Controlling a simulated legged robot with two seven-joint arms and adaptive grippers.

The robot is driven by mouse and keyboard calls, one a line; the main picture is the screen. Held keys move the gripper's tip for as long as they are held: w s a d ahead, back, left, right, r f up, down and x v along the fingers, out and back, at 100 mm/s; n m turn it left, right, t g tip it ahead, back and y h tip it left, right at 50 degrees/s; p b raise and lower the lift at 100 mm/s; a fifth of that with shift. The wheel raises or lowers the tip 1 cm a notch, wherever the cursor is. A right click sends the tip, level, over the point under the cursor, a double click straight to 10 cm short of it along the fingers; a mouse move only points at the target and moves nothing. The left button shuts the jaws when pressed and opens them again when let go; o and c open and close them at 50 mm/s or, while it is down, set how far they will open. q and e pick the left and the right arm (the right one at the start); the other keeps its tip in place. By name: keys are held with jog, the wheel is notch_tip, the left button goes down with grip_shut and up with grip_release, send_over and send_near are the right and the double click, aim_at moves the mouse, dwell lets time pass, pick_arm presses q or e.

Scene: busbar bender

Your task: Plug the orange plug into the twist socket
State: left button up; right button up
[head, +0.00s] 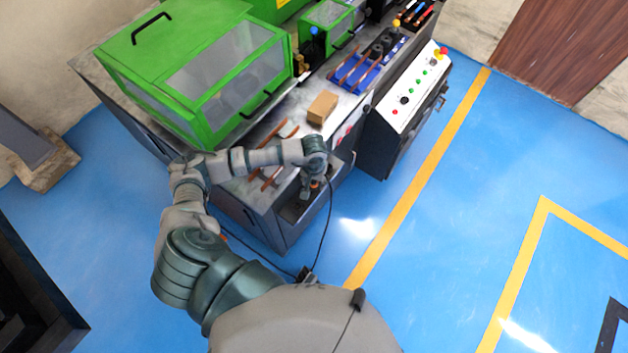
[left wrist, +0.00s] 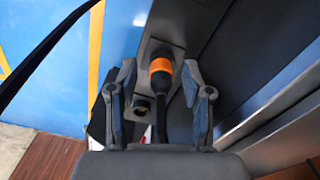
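The orange plug (left wrist: 161,66) shows in the left wrist view as an orange ring on a black body, against a grey panel (left wrist: 165,22). Its black cable runs back between my fingers. I cannot tell whether its end is seated in anything. A round dark fitting, possibly the twist socket (left wrist: 142,107), shows below and left of the plug. My left gripper (left wrist: 158,72) is open, with one finger on each side of the plug and visible gaps between. In the head view, the left gripper (head: 307,191) reaches down at the machine's open front bay. My right gripper is out of view.
A green-covered machine (head: 165,50) stands on the bench, with a cardboard box (head: 322,107) and copper bars (head: 278,140) near my forearm. A control console (head: 405,100) stands to the right. A black cable (head: 328,225) hangs to the floor. Blue floor is clear at right.

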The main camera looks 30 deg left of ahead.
pick_arm(q)
jog(key=shift+r, duration=0.1)
notch_tip(320, 180, up, 12)
jog(key=shift+f, duration=0.1)
dwell(0.4)
dwell(0.5)
